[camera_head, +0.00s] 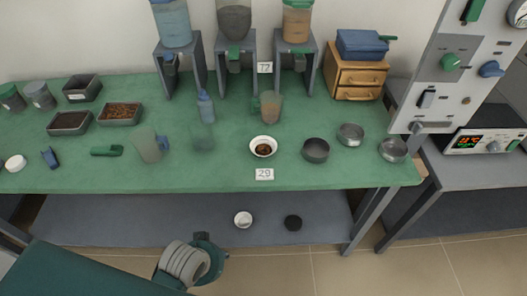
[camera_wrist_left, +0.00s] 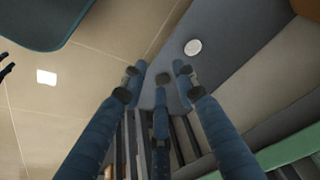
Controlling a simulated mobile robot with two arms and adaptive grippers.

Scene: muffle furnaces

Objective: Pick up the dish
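In the head view only part of an arm of mine shows at the bottom left, below the bench. My right gripper is not identifiable in either view.
A brown beaker (camera_head: 271,107) and a blue bottle (camera_head: 206,107) stand behind the dish. Trays (camera_head: 120,113) and a jug (camera_head: 147,146) are to the left. A furnace controller (camera_head: 483,141) is at right.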

